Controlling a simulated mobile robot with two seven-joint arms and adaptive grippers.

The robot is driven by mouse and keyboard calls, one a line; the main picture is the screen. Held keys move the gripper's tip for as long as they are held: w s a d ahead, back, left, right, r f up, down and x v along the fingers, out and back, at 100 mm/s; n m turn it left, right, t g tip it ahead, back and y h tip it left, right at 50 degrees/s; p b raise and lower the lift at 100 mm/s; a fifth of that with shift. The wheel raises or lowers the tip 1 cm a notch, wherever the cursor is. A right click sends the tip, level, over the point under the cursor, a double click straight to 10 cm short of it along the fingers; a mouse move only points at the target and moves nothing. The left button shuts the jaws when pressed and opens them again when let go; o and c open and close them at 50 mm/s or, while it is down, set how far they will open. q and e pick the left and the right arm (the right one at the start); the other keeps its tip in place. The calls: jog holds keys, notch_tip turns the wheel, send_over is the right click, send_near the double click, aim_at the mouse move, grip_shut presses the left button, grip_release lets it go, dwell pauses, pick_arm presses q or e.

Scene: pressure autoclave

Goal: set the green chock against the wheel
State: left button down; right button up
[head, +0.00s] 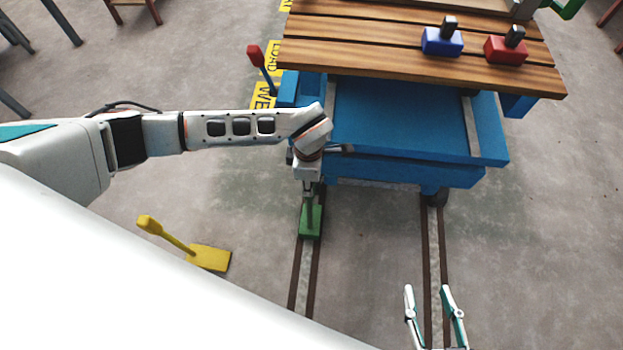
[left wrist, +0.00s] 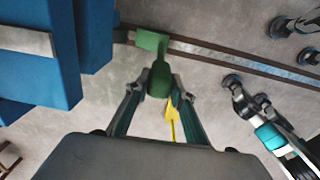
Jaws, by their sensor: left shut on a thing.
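The green chock (head: 311,222) is at the left rail, just in front of the blue cart (head: 400,120). My left gripper (head: 309,190) is above it, pointing down, shut on its upright handle. The left wrist view shows the fingers on both sides of the green handle (left wrist: 160,80), with the chock's block (left wrist: 150,40) over the rail. I cannot tell whether the block touches the rail or the wheel. The cart's left wheel is mostly hidden by my left gripper; a dark right wheel (head: 439,198) shows on the right rail. My right gripper (head: 435,305) is open and empty near the right rail.
A yellow chock-like piece with a handle (head: 208,258) lies on the floor to the left. A red-tipped lever (head: 262,68) stands beside the cart. Blue (head: 441,41) and red (head: 506,50) blocks sit on the wooden top. The floor between the rails is clear.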

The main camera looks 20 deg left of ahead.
pick_arm(q)
jog(key=shift+w+r, duration=0.2)
jog(key=shift+w, duration=0.05)
pick_arm(e)
jog(key=shift+w+r, duration=0.35)
jog(key=shift+r, duration=0.05)
pick_arm(q)
jog(key=shift+f, duration=0.1)
pick_arm(e)
jog(key=shift+f, duration=0.1)
pick_arm(q)
jog(key=c, duration=1.7)
grip_release()
jog(key=shift+s+f, duration=0.1)
pick_arm(e)
jog(key=shift+s+d+f, duration=0.1)
jog(key=shift+s+f, duration=0.1)
jog(key=shift+s, duration=0.05)
